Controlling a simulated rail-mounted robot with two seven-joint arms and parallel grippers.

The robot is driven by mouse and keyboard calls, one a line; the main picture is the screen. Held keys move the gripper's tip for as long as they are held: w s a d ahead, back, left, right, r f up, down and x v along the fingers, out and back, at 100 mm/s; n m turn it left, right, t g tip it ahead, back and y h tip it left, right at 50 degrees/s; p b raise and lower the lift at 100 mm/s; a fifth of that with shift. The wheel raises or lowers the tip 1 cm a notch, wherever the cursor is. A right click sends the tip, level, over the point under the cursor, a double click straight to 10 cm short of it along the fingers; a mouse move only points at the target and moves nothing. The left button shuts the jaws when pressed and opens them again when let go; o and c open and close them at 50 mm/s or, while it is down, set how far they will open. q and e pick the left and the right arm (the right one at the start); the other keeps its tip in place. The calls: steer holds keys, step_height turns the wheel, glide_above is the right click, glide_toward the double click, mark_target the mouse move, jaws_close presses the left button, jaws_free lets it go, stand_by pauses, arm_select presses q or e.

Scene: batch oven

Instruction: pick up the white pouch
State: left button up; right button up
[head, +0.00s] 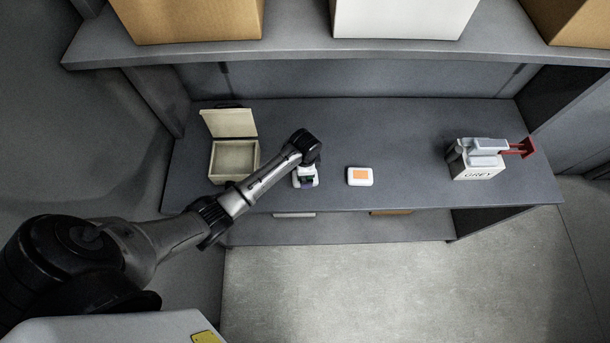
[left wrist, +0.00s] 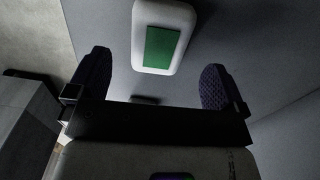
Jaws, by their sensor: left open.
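A white, rounded pouch with a green label (left wrist: 163,38) shows at the top of the left wrist view. It lies beyond my left gripper (left wrist: 155,82), roughly between the lines of its two dark fingers. The fingers are spread wide, with nothing between them, and do not touch the pouch. In the head view my left gripper (head: 306,180) is over the front of the grey counter (head: 420,185); its fingers are hard to make out. I cannot pick out the green-labelled pouch there. A white item with an orange label (head: 360,176) lies on the counter right of the gripper. My right gripper is not in view.
An open beige box (head: 234,160) with its lid raised stands left on the counter. A light container marked GREY (head: 478,171), with a grey and red part on top, stands right. Boxes (head: 186,20) sit on the shelf above. The counter between orange-labelled item and container is clear.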

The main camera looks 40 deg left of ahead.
mark_target(296, 182)
arm_select(q)
steer(key=shift+f, duration=2.3)
steer(key=c, duration=1)
steer(key=shift+c, duration=0.2)
